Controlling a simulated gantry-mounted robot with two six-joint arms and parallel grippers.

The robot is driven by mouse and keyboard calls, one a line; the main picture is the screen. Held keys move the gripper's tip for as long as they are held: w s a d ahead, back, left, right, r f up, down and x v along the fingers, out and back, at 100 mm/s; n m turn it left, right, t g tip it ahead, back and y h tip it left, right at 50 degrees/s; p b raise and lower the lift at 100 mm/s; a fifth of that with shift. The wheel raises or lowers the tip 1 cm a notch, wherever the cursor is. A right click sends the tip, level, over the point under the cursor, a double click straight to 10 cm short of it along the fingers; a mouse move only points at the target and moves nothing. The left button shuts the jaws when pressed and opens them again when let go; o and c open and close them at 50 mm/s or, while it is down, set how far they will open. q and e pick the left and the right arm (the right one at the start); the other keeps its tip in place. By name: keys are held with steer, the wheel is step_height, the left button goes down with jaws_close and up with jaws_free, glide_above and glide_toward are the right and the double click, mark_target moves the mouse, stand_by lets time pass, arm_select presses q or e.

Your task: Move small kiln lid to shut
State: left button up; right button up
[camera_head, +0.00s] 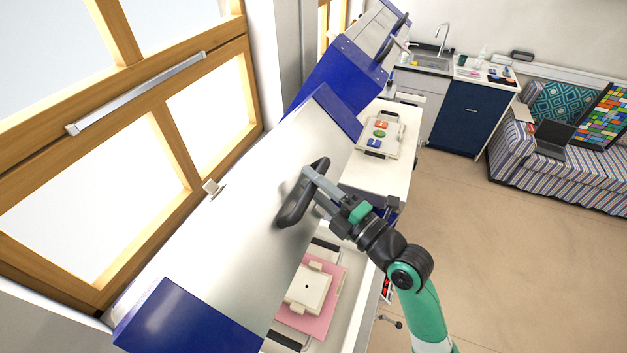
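The near kiln's lid (240,220) is a broad silver-grey panel with blue ends. It stands raised and tilted over the kiln's pale body. A black loop handle (290,207) sticks out from its front face. My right gripper (311,184) is at the upper part of this handle, with its fingers overlapping it in the picture. Whether the fingers are closed on it cannot be told. The open kiln shows a cream block (308,287) on a pink sheet (337,296) inside. My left gripper is not in view.
A second blue kiln with a raised lid (345,70) stands farther back. Between the kilns, a white worktop (390,183) holds a tray (397,143) with coloured pieces. Wooden-framed windows (175,145) are close on the left. Open floor (480,250) lies to the right.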

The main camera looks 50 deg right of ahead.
jaws_close()
stand_by(1.4)
